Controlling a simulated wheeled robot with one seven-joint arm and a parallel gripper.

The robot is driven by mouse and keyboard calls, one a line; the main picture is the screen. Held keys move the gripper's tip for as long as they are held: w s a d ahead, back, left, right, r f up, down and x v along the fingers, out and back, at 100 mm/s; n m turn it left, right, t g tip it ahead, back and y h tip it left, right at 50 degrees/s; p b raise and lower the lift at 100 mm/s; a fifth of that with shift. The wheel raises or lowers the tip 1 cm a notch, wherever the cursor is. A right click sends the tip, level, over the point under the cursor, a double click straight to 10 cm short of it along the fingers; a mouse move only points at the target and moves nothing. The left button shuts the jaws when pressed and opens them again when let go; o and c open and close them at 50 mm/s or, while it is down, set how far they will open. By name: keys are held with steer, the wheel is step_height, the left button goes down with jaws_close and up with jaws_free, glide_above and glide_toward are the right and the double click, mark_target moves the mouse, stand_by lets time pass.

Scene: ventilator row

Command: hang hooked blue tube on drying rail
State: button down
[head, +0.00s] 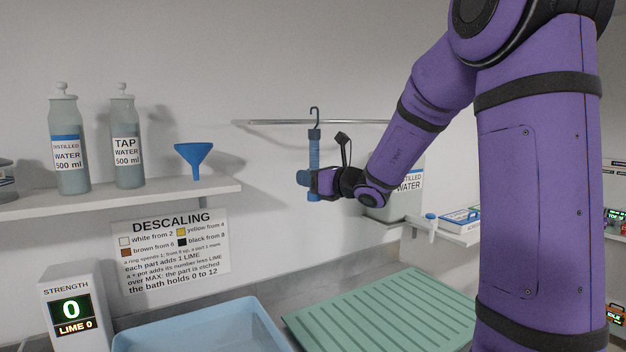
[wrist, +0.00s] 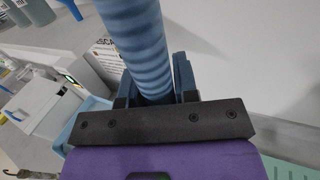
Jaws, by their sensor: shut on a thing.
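The blue ribbed tube (head: 314,152) stands upright in my gripper (head: 308,180), with a dark hook (head: 315,113) at its top. My gripper is shut around the tube's lower part. In the wrist view the tube (wrist: 135,45) runs up out of the jaws (wrist: 152,88). The drying rail (head: 270,122) is a thin metal bar along the back wall. The hook shows at the rail's height, its top a little above the bar. I cannot tell whether the hook touches the rail or is in front of it.
A shelf (head: 120,196) at left holds two water bottles and a blue funnel (head: 194,158). Below are a blue basin (head: 200,330), a green ribbed mat (head: 385,310) and a strength display (head: 72,312). A container (head: 398,209) stands behind my wrist.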

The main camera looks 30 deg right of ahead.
steer(key=w+f, duration=0.1)
steer(key=w, duration=0.6)
steer(key=shift+w+f, duration=0.15)
steer(key=shift+f, duration=0.25)
stand_by(0.4)
steer(key=c, duration=0.8)
jaws_free()
steer(key=v, duration=1.1)
